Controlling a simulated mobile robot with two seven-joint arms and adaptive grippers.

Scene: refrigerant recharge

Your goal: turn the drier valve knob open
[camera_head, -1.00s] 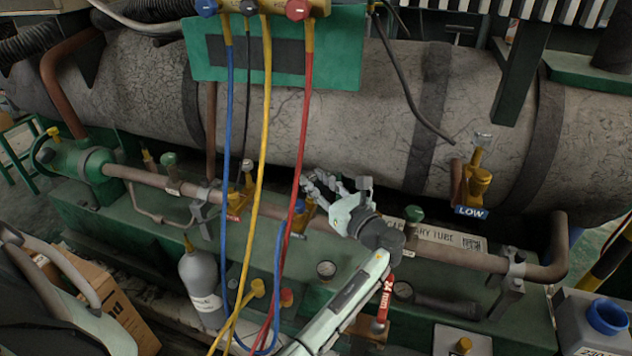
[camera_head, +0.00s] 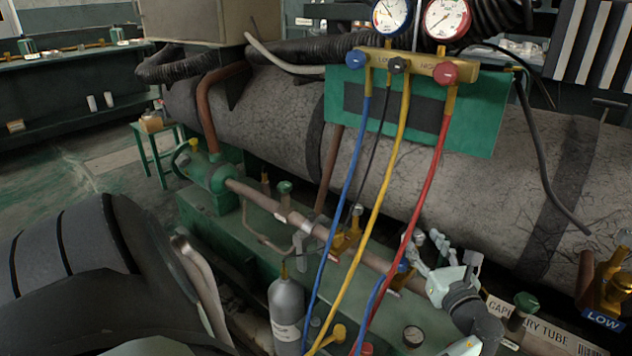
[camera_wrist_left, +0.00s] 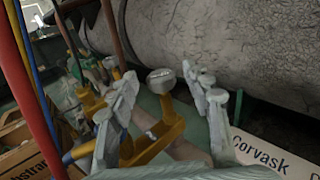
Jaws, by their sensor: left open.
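My left gripper (camera_head: 430,252) is open over the copper pipe, its fingers pointing left in the head view. In the left wrist view its two fingers stand apart on either side of a round silver knob (camera_wrist_left: 160,79) on a yellow valve body (camera_wrist_left: 158,137). The knob is a little beyond the fingers; I cannot tell whether they touch it. In the head view this valve is mostly hidden by the gripper and hoses; a bit of gold and blue (camera_head: 402,275) shows. No label marks it as the drier valve. My right gripper is not in view.
Blue, yellow and red hoses (camera_head: 428,185) hang from the gauge manifold (camera_head: 405,66) just left of the gripper. Another gold valve (camera_head: 346,242) stands further left on the pipe. A grey cylinder (camera_head: 286,305) stands in front. The large cracked tank (camera_head: 265,118) lies behind.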

